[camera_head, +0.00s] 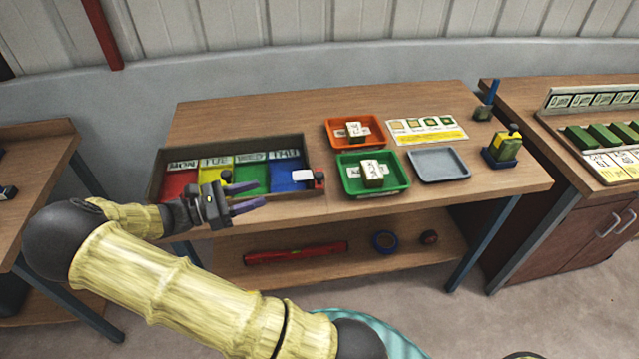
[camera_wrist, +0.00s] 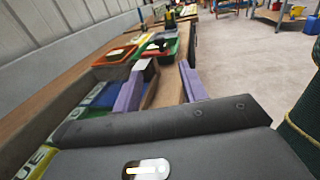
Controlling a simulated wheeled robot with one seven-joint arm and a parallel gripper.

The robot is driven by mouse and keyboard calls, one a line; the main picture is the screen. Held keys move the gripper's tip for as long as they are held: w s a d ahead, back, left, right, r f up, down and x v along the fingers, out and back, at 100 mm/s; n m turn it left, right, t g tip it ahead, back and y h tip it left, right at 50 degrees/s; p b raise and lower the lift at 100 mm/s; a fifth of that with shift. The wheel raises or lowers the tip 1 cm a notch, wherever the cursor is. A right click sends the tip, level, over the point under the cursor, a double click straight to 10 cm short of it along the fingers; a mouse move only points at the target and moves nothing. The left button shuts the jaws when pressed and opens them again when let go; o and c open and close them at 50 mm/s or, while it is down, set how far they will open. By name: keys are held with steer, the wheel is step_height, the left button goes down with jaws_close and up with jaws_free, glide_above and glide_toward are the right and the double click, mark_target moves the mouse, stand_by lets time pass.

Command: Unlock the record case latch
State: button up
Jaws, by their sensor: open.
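A dark open-topped case (camera_head: 152,184) with red, yellow, green and blue labelled sections lies on the left of the wooden table.
Right of the case are an orange tray (camera_head: 377,134) and a green tray (camera_head: 404,171), each holding a labelled block, and a grey tray (camera_head: 458,166). A yellow-green bottle (camera_head: 503,146) stands at the right end. The table's front strip is bare.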

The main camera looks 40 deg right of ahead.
mark_target(316, 175)
steer(key=shift+w+r, duration=0.1)
steer(key=p+x, duration=0.1)
steer(key=x, duration=1.6)
steer(key=shift+d+p, duration=0.15)
steer(key=shift+p, duration=0.25)
jaws_close()
